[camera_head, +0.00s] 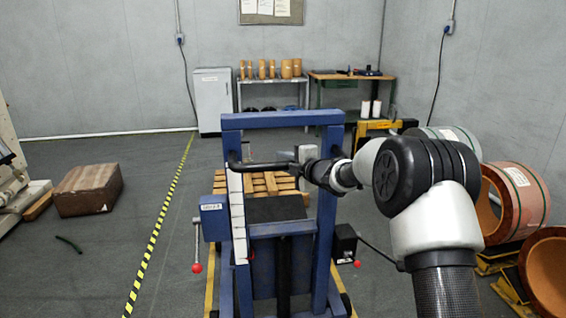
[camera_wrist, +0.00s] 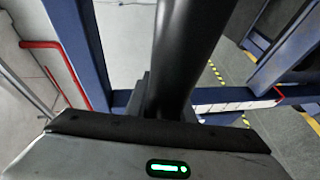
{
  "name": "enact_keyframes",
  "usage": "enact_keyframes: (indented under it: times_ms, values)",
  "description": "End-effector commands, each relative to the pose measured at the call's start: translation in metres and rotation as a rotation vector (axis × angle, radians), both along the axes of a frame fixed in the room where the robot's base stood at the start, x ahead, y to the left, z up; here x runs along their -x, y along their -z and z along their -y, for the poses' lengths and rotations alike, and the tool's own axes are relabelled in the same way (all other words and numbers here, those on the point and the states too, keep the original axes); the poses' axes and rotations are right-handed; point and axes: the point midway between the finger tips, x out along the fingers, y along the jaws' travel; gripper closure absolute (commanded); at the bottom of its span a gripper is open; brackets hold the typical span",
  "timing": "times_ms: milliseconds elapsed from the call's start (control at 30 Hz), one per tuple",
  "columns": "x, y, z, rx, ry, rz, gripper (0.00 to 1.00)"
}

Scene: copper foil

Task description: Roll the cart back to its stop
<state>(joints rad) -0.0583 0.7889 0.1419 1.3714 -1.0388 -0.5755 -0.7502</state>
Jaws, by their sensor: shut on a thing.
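The cart is a blue metal frame (camera_head: 280,119) standing upright in the middle of the head view. Its black handle bar (camera_head: 262,166) runs across the frame; the bar also shows large in the wrist view (camera_wrist: 182,50). My gripper (camera_head: 308,158) is shut on the handle bar near its right end; the fingers are small and partly hidden in the head view. A grey panel (camera_head: 276,210) sits low inside the frame. I cannot tell which part is the cart's stop.
Yellow rails (camera_head: 210,265) run on the floor by the cart. A wooden pallet (camera_head: 262,184) lies behind it. Copper-coloured coils (camera_head: 517,204) stand at the right. A brown box (camera_head: 88,190) lies at the left beyond yellow-black floor tape (camera_head: 157,229). Floor between tape and box is mostly clear.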

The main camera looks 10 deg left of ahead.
Motion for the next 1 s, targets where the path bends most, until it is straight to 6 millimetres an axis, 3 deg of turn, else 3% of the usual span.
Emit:
enact_keyframes:
  times_ms: [33,67,100,200,667,1000]
  values:
    - [-0.001,-0.013,0.000,-0.007,-0.001,0.019,1.00]
    - [-0.001,-0.013,0.000,-0.007,-0.001,0.019,1.00]
    - [-0.001,-0.013,0.000,-0.007,-0.001,0.019,0.75]
    - [-0.001,-0.012,0.000,-0.006,-0.001,0.017,0.60]
    - [0.007,-0.008,0.008,-0.001,0.001,0.008,0.60]
    - [0.065,-0.023,0.055,-0.002,0.004,0.008,0.60]
